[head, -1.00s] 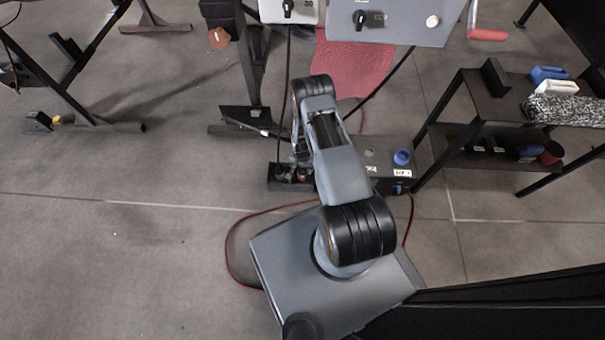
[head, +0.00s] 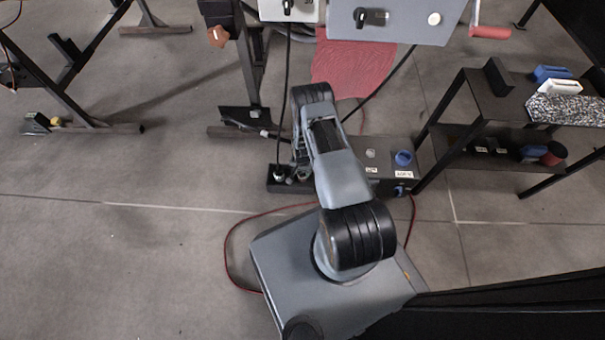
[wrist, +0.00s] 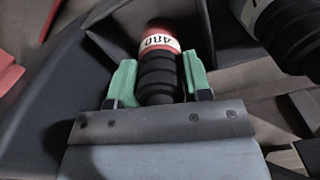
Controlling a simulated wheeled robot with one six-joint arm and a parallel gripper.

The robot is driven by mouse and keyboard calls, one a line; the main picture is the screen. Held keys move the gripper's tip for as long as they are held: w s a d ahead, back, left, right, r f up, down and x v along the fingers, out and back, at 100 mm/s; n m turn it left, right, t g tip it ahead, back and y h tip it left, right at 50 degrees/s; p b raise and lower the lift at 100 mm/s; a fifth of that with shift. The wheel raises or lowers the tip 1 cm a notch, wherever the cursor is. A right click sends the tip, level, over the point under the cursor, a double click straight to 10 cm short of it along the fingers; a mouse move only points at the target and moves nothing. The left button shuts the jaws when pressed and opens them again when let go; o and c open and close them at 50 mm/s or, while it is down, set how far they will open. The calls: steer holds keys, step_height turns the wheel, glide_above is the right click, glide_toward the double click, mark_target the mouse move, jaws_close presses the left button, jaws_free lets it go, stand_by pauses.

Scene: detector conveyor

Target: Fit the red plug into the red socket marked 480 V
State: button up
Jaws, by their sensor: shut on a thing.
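In the wrist view, my gripper (wrist: 157,84) has its green pads shut on the black ribbed body of the red plug (wrist: 158,72). The plug's red end carries a white label reading 480 and points away from the gripper. In the head view my arm hides most of the gripper and the plug. A socket box (head: 412,183) stands on the floor right of my arm, with a blue socket (head: 403,158) and a grey one (head: 371,154) on top. I cannot make out the red socket; my arm covers the left part of this area.
A black holder (head: 273,184) with plugs stands left of the arm. A dark shelf (head: 470,105) stands right, grey panels (head: 395,22) hang behind, and cables cross the area.

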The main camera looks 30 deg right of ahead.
steer(key=shift+c, duration=0.7)
steer(key=shift+r, duration=0.1)
